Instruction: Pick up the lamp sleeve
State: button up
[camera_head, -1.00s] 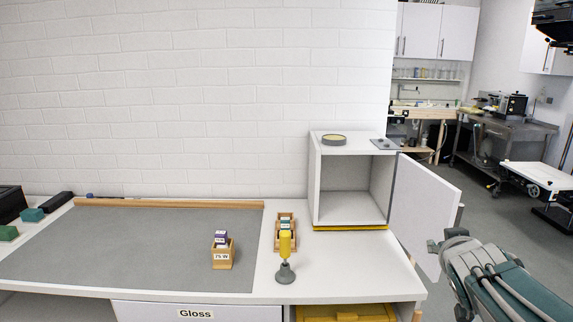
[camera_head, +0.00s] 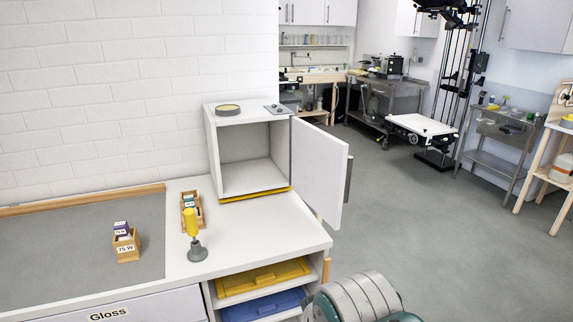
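A small purple and white carton (camera_head: 121,227), which looks like a lamp sleeve, stands in a small wooden box (camera_head: 127,252) labelled "75 W" on the grey mat. A second wooden holder (camera_head: 201,217) stands farther back to the right on the white counter, with several small coloured cartons in it, partly hidden by a yellow-topped tool. I cannot tell for sure which carton is the named sleeve. Part of my arm shows at the bottom edge, right of the counter and apart from the boxes. My gripper is out of view.
A yellow-topped tool on a grey base (camera_head: 193,236) stands beside the second holder. An open white cabinet (camera_head: 211,160) stands behind, its door (camera_head: 318,172) swung out to the right. Yellow (camera_head: 262,279) and blue trays lie under the counter. The floor to the right is open.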

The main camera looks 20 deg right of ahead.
aim_at(127, 251)
jog(key=i+l+u, duration=0.15)
jog(key=l+u, duration=0.35)
jog(key=l, duration=1.05)
jog(key=k+l+u, duration=0.1)
jog(key=l+u, duration=0.4)
jog(key=l, duration=1)
jog(key=i+j+u, duration=0.25)
jog(key=j+u, duration=0.3)
jog(key=i+j+u, duration=0.15)
jog(key=u, duration=0.25)
jog(key=i+j+u, duration=0.15)
jog(key=u, duration=0.2)
jog(key=i+j+u, duration=0.15)
jog(key=u, duration=0.25)
jog(key=i+u, duration=0.35)
jog(key=i+j+u, duration=0.2)
jog(key=i+u, duration=0.25)
jog(key=i+z, duration=0.6)
jog(key=z, duration=0.15)
jog(key=i+z, duration=0.1)
jog(key=z, duration=0.7)
jog(key=i+z, duration=0.15)
jog(key=z, duration=0.25)
jog(key=i+z, duration=0.1)
jog(key=z, duration=0.3)
